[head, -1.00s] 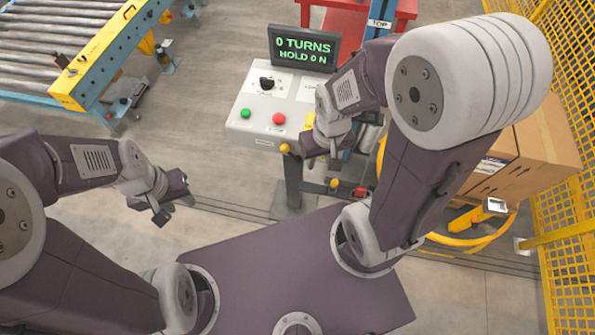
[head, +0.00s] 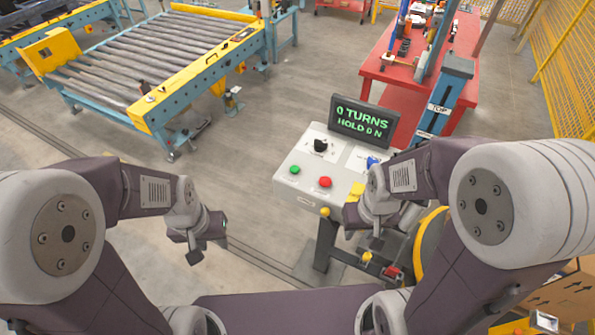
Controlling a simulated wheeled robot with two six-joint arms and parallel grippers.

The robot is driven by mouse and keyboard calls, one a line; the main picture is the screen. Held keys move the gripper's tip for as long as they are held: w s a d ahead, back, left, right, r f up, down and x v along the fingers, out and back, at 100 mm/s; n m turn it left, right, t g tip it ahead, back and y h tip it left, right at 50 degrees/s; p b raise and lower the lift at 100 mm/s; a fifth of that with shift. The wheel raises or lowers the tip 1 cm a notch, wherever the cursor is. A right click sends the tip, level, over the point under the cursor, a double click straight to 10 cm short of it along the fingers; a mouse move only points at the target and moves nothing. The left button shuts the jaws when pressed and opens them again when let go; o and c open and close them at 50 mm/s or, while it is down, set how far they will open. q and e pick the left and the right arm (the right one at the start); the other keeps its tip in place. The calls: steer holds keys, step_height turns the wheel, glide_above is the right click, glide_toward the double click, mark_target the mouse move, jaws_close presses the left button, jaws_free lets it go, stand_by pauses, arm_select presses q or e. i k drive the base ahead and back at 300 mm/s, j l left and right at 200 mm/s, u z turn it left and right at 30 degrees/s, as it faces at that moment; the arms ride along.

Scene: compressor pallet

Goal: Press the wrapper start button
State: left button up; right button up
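The control box (head: 307,199) has a green button (head: 294,170), a red button (head: 325,182), a black knob (head: 320,146) and a blue knob (head: 372,162) on its sloped top. No label on the green button is readable. The display (head: 363,121) behind reads "0 TURNS HOLD 0 N". My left gripper (head: 196,249) hangs left of and nearer than the box, apart from it. My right gripper (head: 363,236) is at the box's right front corner, and its wrist covers part of the right side. Neither gripper shows a held thing; their finger gaps are unclear.
A roller conveyor (head: 165,60) is at the back left. A red table (head: 420,70) and a blue column (head: 446,95) stand behind the box. Yellow fencing (head: 565,60) and a carton (head: 572,295) are at the right. Floor left of the box is clear.

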mark_target(295, 169)
steer(key=j+z, duration=0.35)
steer(key=k+j+z, duration=0.15)
steer(key=z, duration=0.2)
steer(key=k+j+z, duration=0.1)
steer(key=j+z, duration=0.25)
steer(key=l, duration=0.1)
